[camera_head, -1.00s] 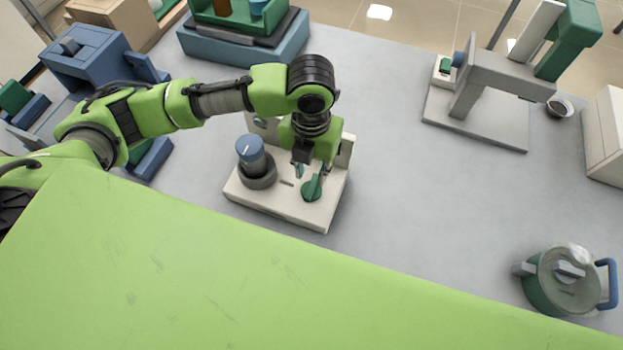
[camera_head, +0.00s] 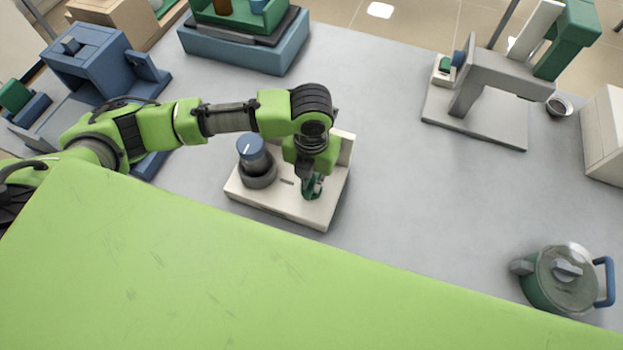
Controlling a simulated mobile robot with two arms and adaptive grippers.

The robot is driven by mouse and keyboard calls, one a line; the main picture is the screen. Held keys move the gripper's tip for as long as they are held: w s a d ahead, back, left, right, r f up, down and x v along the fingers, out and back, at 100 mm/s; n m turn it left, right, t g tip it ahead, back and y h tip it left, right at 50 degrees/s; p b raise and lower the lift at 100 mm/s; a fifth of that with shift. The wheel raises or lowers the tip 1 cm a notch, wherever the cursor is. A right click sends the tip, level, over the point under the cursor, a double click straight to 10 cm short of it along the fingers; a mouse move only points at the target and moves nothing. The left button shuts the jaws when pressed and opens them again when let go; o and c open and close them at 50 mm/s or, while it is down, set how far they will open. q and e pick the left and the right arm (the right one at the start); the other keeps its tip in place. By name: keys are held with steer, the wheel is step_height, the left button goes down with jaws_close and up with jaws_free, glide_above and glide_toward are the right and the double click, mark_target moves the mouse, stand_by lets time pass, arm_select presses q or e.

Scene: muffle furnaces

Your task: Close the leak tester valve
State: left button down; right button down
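The leak tester (camera_head: 283,206) is a cream-white base on the grey bench, with a dark cylinder topped by a blue cap (camera_head: 251,150) on its left side. Its green valve handle (camera_head: 313,193) is at the right front of the base and is partly hidden by my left gripper. My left gripper (camera_head: 311,183) points down, with its fingertips right at the valve handle. I cannot tell whether the fingers are closed on it or only beside it. My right gripper is not in view.
A green pot with a lid and blue handle (camera_head: 563,280) stands at the right front. A grey stand (camera_head: 475,117) is at the back right, and a blue device (camera_head: 95,65) at the back left. The bench between tester and pot is clear.

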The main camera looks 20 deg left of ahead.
arm_select(q)
steer(key=shift+r+n+p, duration=0.25)
steer(key=shift+n+p, duration=0.45)
steer(key=shift+p, duration=0.4)
steer(key=n+p, duration=0.7)
steer(key=shift+p, duration=0.3)
steer(key=shift+n+p, duration=0.8)
steer(key=shift+n, duration=0.2)
steer(key=shift+n+p, duration=0.6)
steer(key=shift+n, duration=0.2)
steer(key=shift+f+n+p, duration=0.1)
steer(key=shift+n+p, duration=0.25)
steer(key=shift+n, duration=0.55)
steer(key=shift+w+f+n, duration=0.1)
steer(key=shift+n, duration=1.9)
steer(key=c, duration=2.1)
jaws_free()
